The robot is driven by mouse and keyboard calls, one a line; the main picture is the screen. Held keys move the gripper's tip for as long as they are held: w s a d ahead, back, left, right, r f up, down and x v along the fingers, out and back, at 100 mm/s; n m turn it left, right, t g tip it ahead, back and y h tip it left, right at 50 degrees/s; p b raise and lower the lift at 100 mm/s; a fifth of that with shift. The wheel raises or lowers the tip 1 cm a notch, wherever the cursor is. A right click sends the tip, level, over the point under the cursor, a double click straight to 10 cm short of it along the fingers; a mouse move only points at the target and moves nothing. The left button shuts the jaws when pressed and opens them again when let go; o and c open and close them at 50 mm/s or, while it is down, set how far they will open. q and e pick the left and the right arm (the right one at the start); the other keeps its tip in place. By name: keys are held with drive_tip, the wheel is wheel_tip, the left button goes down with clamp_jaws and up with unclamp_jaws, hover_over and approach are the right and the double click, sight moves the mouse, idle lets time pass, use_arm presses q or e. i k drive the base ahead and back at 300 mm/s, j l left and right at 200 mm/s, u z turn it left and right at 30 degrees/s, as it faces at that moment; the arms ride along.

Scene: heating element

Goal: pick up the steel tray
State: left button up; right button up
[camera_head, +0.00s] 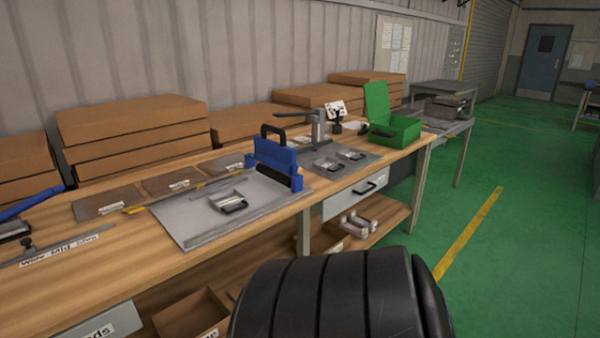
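A small steel tray with a black handle (226,200) lies on a flat grey plate (190,218) on the wooden workbench, in front of a blue tool with a black handle (278,160). Two similar small metal pieces with dark handles, one at the left (326,164) and one at the right (351,155), lie on a second grey plate farther along. I cannot tell which of these the task's steel tray is. Neither of my grippers shows in this view.
Cardboard boxes (130,122) line the bench's back against the wall. An open green case (395,130) stands farther along. A dark ribbed part, probably of my arm, fills the bottom centre and hides part of the lower shelf. Green floor (530,230) at the right is clear.

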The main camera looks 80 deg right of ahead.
sight(222, 201)
drive_tip(key=l+z, duration=0.2)
drive_tip(key=z, duration=0.2)
drive_tip(key=l+z, duration=0.15)
drive_tip(key=z, duration=0.25)
drive_tip(key=l+z, duration=0.2)
drive_tip(key=z, duration=0.25)
drive_tip(key=l+z, duration=0.15)
drive_tip(key=z, duration=0.25)
drive_tip(key=i+l+z, duration=0.25)
drive_tip(key=i+l, duration=0.25)
drive_tip(key=l, duration=0.2)
drive_tip(key=i+l+z, duration=0.3)
drive_tip(key=i+l, duration=0.2)
drive_tip(key=l, duration=0.1)
